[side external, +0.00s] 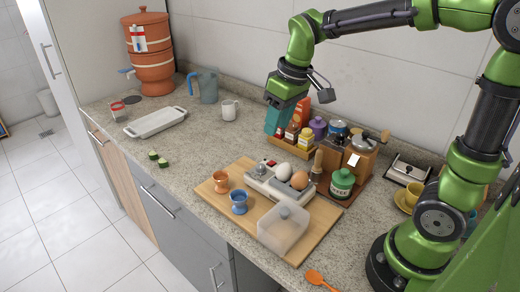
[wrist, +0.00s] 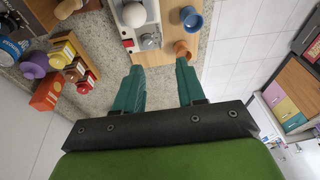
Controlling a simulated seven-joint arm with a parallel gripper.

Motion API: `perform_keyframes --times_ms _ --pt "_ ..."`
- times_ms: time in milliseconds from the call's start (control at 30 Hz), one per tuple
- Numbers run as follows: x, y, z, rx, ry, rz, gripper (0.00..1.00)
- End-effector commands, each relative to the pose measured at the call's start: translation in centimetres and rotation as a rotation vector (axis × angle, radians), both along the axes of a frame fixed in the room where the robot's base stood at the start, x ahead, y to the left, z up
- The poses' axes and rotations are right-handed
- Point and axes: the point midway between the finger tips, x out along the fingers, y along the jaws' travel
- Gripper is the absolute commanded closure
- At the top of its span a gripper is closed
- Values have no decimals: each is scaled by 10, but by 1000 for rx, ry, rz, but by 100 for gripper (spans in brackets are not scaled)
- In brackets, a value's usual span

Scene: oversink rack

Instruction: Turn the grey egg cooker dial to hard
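The egg cooker (side external: 266,186) is a pale grey box on a wooden board, with a white egg (side external: 283,170) and a brown egg (side external: 299,180) on top. In the wrist view, its front end shows a grey round dial (wrist: 149,40) beside a small red part (wrist: 128,43). The dial's setting is too small to read. My gripper (side external: 279,120) hangs above and behind the cooker, apart from it. In the wrist view, its teal fingers (wrist: 158,80) are spread with nothing between them, and the dial lies beyond them.
An orange egg cup (side external: 221,182) and a blue egg cup (side external: 239,202) stand beside the cooker on the board (side external: 290,250). A clear lid (side external: 284,229) lies in front. Spice jars (side external: 305,139) and a coffee grinder (side external: 360,157) stand behind.

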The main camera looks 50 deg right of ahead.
Motion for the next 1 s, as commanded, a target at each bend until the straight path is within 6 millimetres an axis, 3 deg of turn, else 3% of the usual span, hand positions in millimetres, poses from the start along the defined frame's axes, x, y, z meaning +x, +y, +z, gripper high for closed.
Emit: perform_keyframes --times_ms 100,200,300,433,633,767,1000 --pt "37 -7 -10 -69 93 192 61" --pt "59 -13 -12 -112 151 360 61" --pt "69 -17 -4 -139 175 491 61" --pt "68 -18 7 -154 180 598 61" --pt "64 -17 -3 -151 192 647 61" --pt "63 -17 -24 -149 193 646 61" --pt "63 -17 -77 -148 193 645 61"
